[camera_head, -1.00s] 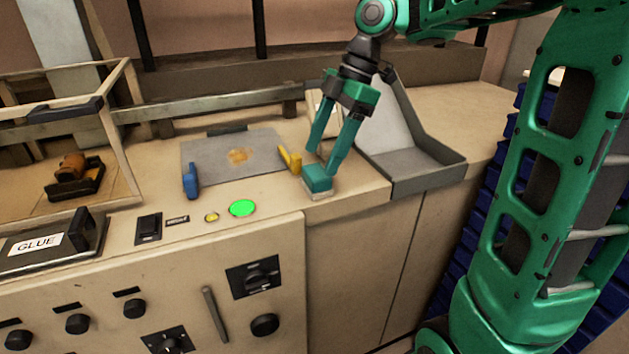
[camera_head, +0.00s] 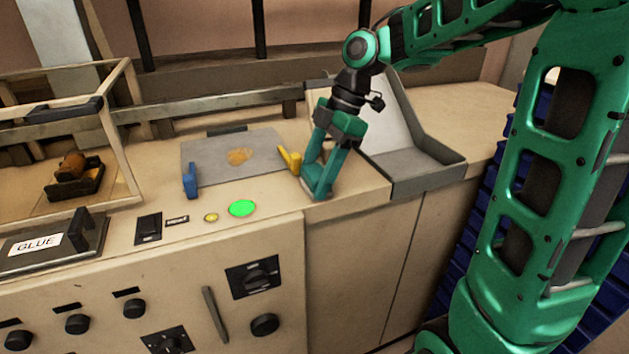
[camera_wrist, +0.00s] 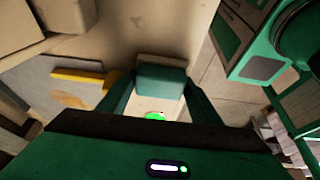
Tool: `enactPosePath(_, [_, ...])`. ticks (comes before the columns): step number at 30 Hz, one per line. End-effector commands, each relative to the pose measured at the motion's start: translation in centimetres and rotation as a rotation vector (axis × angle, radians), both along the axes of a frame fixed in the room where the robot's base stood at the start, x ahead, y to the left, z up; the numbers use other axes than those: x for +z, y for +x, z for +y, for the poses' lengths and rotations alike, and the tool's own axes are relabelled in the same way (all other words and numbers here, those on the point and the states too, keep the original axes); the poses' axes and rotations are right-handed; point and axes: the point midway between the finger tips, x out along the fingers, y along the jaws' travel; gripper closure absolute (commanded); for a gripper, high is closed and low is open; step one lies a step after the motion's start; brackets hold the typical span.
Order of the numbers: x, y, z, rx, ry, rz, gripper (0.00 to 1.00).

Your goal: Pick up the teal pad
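The teal pad (camera_wrist: 161,82) is a small block with a pale edge. In the wrist view it lies between the two fingers of my gripper (camera_wrist: 160,88), with a finger close along each side. In the head view my gripper (camera_head: 315,186) points down at the counter's front edge, and its fingers hide most of the pad. The fingers are apart and straddle the pad; firm contact cannot be made out. The pad appears to rest on the counter.
A grey plate (camera_head: 215,167) with a blue clip (camera_head: 190,180) and a yellow clip (camera_head: 290,160) lies left of my gripper. A grey tray (camera_head: 428,184) stands close on the right. A green button (camera_head: 242,208) is on the front left. Bare counter (camera_head: 365,187) lies between gripper and tray.

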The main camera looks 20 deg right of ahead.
Motion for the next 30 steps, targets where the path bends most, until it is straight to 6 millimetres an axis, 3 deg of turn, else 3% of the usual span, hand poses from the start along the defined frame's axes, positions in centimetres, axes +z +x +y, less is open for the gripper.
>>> enactPosePath(13, [0.6,0.1,0.0,0.000,0.000,-0.002,0.65])
enactPosePath(21, [4.2,0.1,-0.1,0.000,-0.001,-0.004,0.65])
enactPosePath(30, [7.8,-2.7,5.5,0.007,0.000,-0.005,0.65])
